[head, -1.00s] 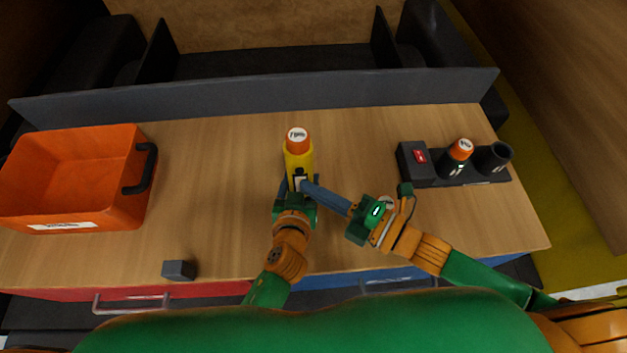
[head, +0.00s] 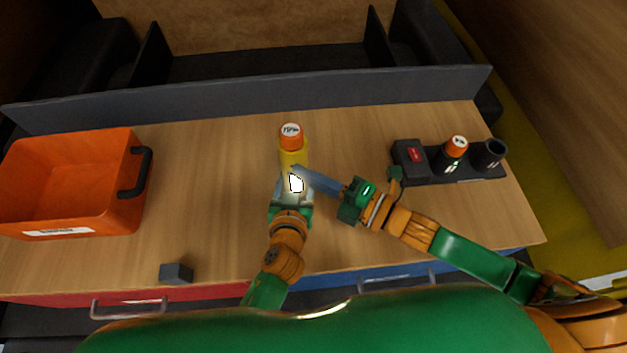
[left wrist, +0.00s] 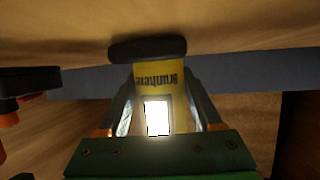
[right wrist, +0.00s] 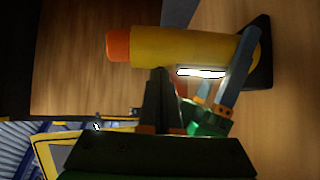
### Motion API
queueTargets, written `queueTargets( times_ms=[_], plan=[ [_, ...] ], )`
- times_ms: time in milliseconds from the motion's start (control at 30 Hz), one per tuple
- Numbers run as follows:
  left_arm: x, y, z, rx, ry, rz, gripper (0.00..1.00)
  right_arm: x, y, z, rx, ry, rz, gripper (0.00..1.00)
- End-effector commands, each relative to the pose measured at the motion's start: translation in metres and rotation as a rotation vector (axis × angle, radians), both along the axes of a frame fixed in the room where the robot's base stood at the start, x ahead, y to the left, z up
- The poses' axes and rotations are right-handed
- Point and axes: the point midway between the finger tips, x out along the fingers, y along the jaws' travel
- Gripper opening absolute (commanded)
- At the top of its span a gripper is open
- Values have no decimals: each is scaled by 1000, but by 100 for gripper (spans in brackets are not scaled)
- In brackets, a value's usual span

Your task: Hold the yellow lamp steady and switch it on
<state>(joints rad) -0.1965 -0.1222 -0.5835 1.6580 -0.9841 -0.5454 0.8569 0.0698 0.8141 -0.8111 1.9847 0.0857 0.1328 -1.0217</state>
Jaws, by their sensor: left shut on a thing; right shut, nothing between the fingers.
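The yellow lamp (head: 293,158) has an orange cap with a white label. A bright white panel glows on its near side, also seen in the left wrist view (left wrist: 157,117) and as a bright strip in the right wrist view. My left gripper (head: 291,188) is shut around the lamp's body, one finger on each side. The lamp's black base (left wrist: 147,48) shows in the left wrist view; I cannot tell if it touches the table. My right gripper (head: 298,171) is shut and empty, its fingertips right by the lamp above the lit panel. Whether they touch is unclear.
An orange bin (head: 75,185) with a black handle stands at the left. A dark holder (head: 411,167) with a red switch, an orange-capped dark cylinder (head: 452,153) and an empty cup (head: 488,155) is at the right. A small dark block (head: 176,273) lies near the front edge.

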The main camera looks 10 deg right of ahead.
Motion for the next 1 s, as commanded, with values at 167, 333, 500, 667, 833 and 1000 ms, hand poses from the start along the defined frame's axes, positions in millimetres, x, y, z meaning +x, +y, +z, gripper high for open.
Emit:
queueTargets(
  times_ms=[167, 333, 500, 667, 833, 1000],
  plan=[
    [-3, -2, -4, -1, 9, -6, 0, -1, -2, -4, -9, 9, -5, 0],
    [-3, -2, -4, -1, 10, -4, 0, -27, -4, -2, -4, 10, -3, 0],
    [-3, -1, -4, 1, 11, -3, 0, -59, -27, 1, -8, 6, -1, 0],
    [-3, -1, -5, 1, 11, -3, 0, -79, -55, 4, -4, 7, -2, 0],
    [-3, -1, -5, 1, 11, -2, 0, -94, -75, 6, -2, 2, -1, 0],
    [-2, -1, -4, 2, 11, -2, 0, -101, -84, 8, 0, -1, 0, 0]
  ],
)
